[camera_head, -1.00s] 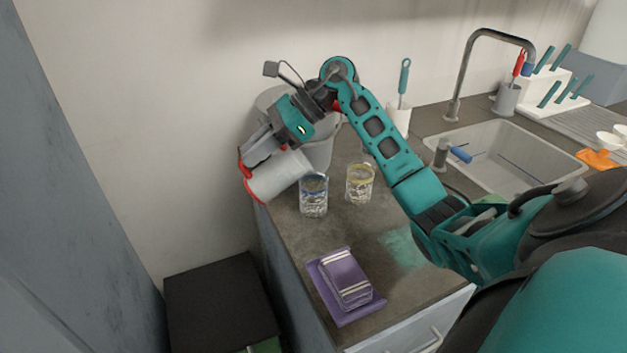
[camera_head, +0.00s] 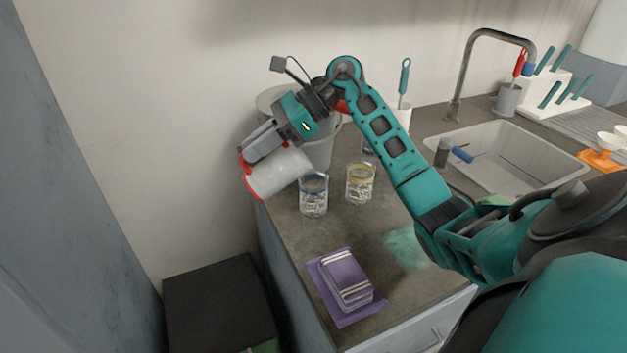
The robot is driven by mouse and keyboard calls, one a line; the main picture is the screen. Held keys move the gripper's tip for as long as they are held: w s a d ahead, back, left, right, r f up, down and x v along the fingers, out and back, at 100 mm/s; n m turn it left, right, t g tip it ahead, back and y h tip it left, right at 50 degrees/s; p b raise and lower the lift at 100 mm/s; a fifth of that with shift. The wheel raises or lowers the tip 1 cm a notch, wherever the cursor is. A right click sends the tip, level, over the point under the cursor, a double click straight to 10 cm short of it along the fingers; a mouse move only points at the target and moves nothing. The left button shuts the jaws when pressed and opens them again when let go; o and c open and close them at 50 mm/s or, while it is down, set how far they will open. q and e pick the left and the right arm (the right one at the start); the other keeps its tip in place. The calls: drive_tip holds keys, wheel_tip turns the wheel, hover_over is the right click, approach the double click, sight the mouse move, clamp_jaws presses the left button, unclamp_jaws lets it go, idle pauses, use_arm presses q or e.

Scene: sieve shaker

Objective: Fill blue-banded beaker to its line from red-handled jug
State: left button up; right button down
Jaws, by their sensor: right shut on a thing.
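My right gripper (camera_head: 257,147) is shut on the red handle of the grey-white jug (camera_head: 279,174). The jug is held tilted, its mouth toward the right, above and left of the blue-banded beaker (camera_head: 314,197). The jug's mouth end is close to the beaker's rim. The clear beaker stands upright on the counter and looks to hold some clear contents. I cannot make out a stream or the exact level against the line. My left gripper is not in view.
A yellow-banded beaker (camera_head: 360,184) stands just right of the blue-banded one. A large grey bin (camera_head: 318,150) stands behind. A purple cloth stack (camera_head: 345,282) lies at the front. The sink (camera_head: 500,150) is at the right. The counter's left edge is below the jug.

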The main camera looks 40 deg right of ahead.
use_arm(q)
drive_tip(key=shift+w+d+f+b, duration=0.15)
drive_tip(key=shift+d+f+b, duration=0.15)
drive_tip(key=shift+b, duration=0.3)
use_arm(e)
drive_tip(key=shift+s+d+r+y, duration=0.1)
drive_tip(key=shift+d+r+y, duration=0.2)
drive_tip(key=shift+r+y, duration=0.15)
idle(1.1)
use_arm(q)
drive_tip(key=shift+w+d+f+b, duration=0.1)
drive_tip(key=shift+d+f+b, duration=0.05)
drive_tip(key=shift+b, duration=0.35)
use_arm(e)
drive_tip(key=shift+s+d+t+y, duration=0.1)
drive_tip(key=shift+d+t+y, duration=0.05)
drive_tip(key=shift+t+y, duration=0.15)
idle(1.2)
